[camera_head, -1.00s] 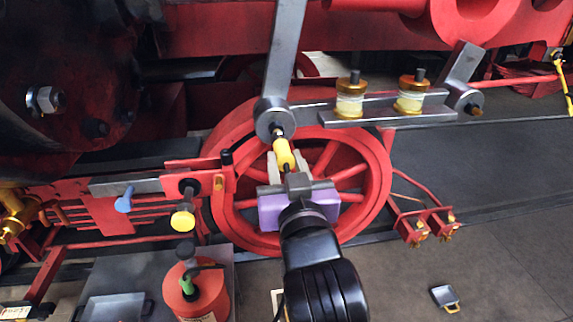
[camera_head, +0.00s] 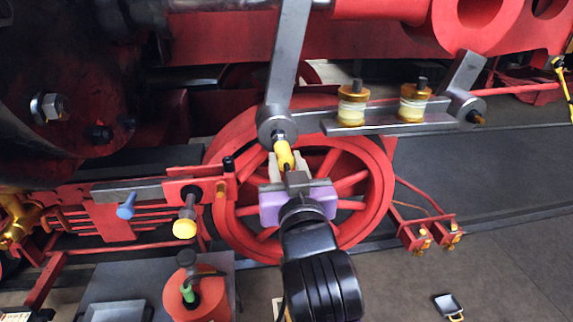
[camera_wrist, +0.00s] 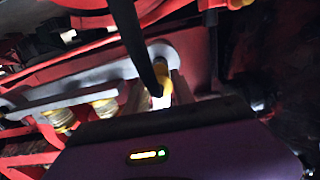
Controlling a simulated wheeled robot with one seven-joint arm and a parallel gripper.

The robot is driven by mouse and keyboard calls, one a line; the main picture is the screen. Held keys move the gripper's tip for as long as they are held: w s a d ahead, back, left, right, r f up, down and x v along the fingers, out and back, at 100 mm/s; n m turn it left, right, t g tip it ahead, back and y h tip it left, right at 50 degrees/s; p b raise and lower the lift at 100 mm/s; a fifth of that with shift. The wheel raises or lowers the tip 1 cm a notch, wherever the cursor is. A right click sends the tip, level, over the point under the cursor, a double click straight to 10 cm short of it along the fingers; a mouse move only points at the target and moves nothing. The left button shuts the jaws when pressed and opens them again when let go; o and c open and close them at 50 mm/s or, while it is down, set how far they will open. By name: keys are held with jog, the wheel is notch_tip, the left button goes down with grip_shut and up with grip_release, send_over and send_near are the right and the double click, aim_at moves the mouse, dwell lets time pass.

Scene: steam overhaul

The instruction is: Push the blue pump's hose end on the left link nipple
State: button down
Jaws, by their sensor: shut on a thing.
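My gripper (camera_head: 289,164) is shut on a slim yellow piece (camera_head: 284,154), which also shows between the fingers in the wrist view (camera_wrist: 161,86). The piece tilts up and left. Its upper end meets or nearly meets a small metal tip, apparently the left link nipple (camera_head: 279,136), on the round lower eye of the grey left link (camera_head: 277,117). I cannot tell whether it is pushed on. No blue pump is recognisable, and I cannot make out whether a hose runs from the yellow piece.
A grey bar with two brass-capped cups (camera_head: 353,103) lies right of the link. A red wheel (camera_head: 372,205) stands behind my gripper. At left are a blue knob (camera_head: 126,207) and a yellow knob (camera_head: 184,228). A red can (camera_head: 206,292) stands below. Floor at lower right is mostly clear.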

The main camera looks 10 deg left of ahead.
dwell(0.3)
jog(key=c, duration=1)
grip_release()
jog(key=shift+w, duration=0.1)
